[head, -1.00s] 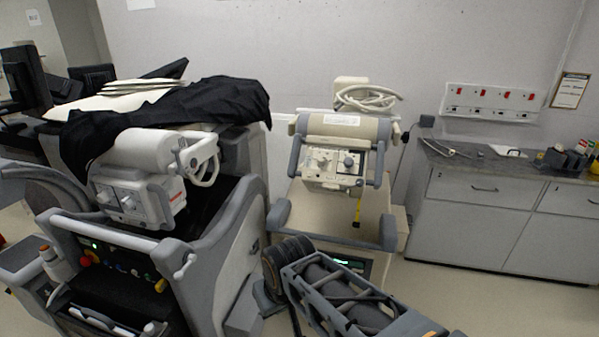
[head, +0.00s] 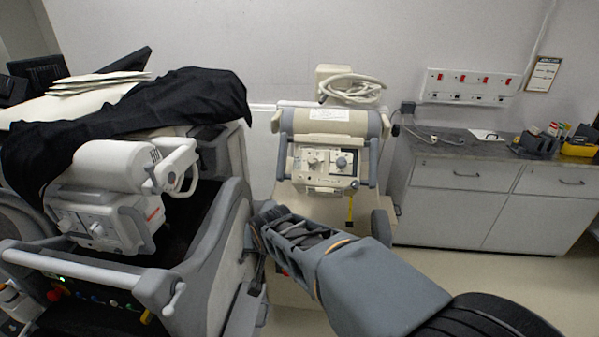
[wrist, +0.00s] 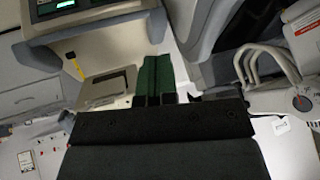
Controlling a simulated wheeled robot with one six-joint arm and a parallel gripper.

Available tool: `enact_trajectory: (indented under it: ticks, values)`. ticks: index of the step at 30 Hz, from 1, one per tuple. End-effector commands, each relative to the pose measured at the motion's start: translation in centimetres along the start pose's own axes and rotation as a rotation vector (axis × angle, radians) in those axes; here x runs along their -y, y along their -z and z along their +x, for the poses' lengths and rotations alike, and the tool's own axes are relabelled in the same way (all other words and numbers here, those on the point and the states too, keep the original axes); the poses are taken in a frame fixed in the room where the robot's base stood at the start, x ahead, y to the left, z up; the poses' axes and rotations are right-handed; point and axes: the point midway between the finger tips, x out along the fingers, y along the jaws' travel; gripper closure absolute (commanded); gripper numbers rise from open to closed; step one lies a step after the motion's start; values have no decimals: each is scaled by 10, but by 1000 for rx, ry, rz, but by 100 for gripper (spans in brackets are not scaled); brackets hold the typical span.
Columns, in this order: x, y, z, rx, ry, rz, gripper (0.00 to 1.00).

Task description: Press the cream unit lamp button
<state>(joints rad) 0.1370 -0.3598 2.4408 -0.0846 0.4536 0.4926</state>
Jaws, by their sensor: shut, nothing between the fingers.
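The cream unit (head: 330,122) stands against the back wall in the middle of the head view. Its upright control panel (head: 328,168) carries knobs and small controls, too small to tell which is the lamp button. The unit's lower front is largely hidden behind my arm. In the wrist view, part of the cream unit (wrist: 115,45) shows at upper left, with a lit green display. My gripper (wrist: 157,62) is shut and empty there, its green fingers together and apart from the unit. In the head view the fingers cannot be made out.
A large grey cart (head: 215,235) with a white tube head (head: 110,168) and black cloth (head: 130,115) stands close on the left. A grey counter (head: 470,190) stands at the right.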

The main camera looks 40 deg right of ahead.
Motion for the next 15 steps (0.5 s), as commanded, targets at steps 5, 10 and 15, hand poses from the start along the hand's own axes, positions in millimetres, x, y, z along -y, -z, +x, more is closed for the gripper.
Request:
enact_trajectory:
  ticks: [5,10,15]
  values:
    - [-19,105,18,-278,113,539,100]
    - [-43,170,28,-441,360,954,100]
    - [-64,204,30,-490,606,1236,100]
